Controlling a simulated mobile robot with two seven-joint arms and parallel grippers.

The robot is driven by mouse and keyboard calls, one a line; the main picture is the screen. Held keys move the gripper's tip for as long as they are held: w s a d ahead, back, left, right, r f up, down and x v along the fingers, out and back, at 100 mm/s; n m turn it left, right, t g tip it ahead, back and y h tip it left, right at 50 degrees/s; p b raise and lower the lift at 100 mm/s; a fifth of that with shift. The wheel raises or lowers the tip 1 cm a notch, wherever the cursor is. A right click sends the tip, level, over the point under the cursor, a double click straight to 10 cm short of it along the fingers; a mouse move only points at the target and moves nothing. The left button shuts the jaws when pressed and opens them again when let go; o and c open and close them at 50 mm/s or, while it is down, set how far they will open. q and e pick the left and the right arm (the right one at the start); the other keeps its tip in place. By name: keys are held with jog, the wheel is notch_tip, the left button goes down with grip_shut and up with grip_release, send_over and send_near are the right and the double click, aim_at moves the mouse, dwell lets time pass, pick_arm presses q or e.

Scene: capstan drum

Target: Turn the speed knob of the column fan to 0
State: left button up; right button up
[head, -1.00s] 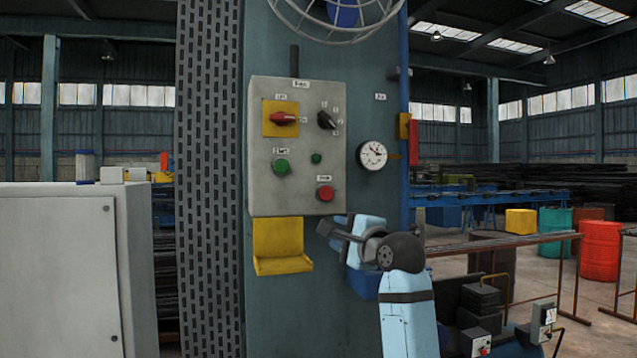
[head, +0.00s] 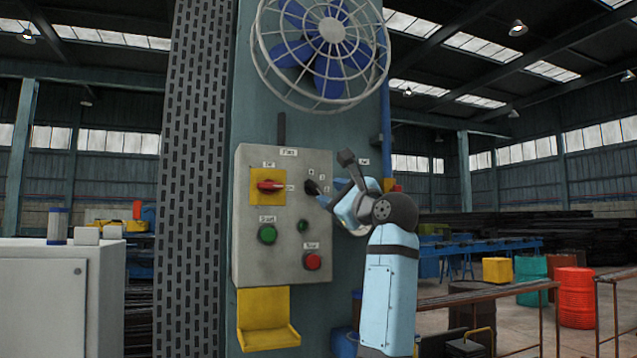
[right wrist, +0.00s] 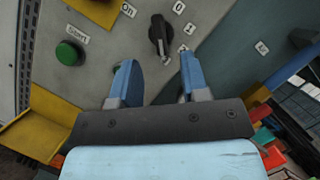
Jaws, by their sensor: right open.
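The black speed knob (head: 312,187) is on the upper right of the grey control box (head: 241,262), with small number labels around it. In the right wrist view the knob (right wrist: 158,34) lies ahead of the fingers, its pointer end toward the bottom of the picture. A "0" label (right wrist: 178,7) is at its upper right there. My right gripper (head: 325,180) is just right of the knob in the head view. In the wrist view the right gripper (right wrist: 157,78) is open, its two blue fingers apart and nothing between them. The fan (head: 320,50) is above the box. My left gripper is not seen.
A red switch on a yellow plate (head: 269,202), a green button (head: 267,235) and a red button (head: 312,261) share the box. A yellow tray (head: 265,338) hangs below. A blue pipe (head: 386,130) runs along the column's right.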

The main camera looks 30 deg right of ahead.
aim_at(317, 189)
jog(key=p+x, duration=0.1)
jog(key=x, duration=0.4)
jog(key=shift+w+p, duration=0.25)
jog(key=shift+p, duration=0.05)
grip_shut()
